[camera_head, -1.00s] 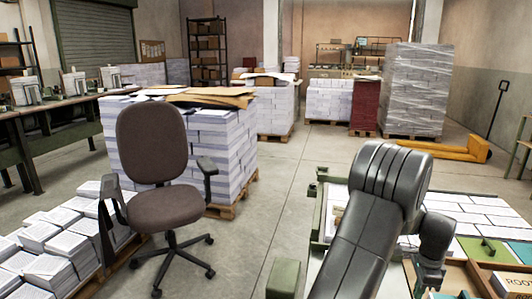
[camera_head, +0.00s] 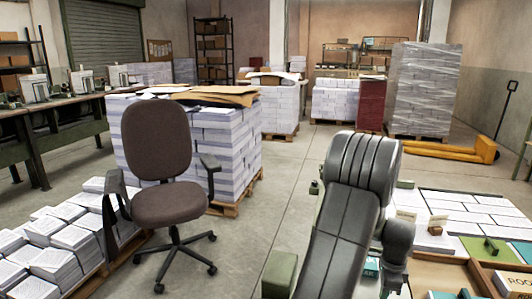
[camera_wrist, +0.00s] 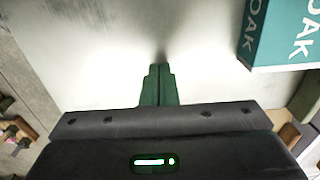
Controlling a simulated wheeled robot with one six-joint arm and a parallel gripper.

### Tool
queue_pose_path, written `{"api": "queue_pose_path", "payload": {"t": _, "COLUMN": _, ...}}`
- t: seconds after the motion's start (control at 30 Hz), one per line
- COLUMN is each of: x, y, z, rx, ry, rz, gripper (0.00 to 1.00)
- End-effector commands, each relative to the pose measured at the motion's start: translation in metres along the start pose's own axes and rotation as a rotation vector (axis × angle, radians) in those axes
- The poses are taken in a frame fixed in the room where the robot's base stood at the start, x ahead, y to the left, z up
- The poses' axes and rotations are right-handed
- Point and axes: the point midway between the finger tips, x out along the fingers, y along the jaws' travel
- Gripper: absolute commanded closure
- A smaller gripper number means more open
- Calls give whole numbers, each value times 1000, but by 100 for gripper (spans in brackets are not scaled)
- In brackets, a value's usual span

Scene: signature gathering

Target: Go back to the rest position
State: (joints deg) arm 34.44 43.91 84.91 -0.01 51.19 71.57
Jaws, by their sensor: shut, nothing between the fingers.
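My gripper (camera_wrist: 158,85) shows in the wrist view with its two green fingers together and nothing between them. It hangs over a bare pale metal surface (camera_wrist: 100,60). A teal block with the letters OAK (camera_wrist: 280,38) stands to the upper right of the fingers, apart from them. In the head view my dark arm fills the lower right, and the arm hides the gripper there.
A worktable with white blocks (camera_head: 475,217) and a wooden tray (camera_head: 440,268) lies to the right of my arm. A brown office chair (camera_head: 168,205) stands left, before paper stacks on a pallet (camera_head: 230,209). Open floor (camera_head: 285,190) lies between.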

Motion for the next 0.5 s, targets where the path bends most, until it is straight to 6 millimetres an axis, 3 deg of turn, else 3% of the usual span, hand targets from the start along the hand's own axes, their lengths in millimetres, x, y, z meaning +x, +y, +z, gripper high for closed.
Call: {"api": "queue_pose_path", "payload": {"t": 0.5, "x": 1, "y": 0, "z": 105, "rx": -4, "ry": 0, "rz": 0, "gripper": 100}}
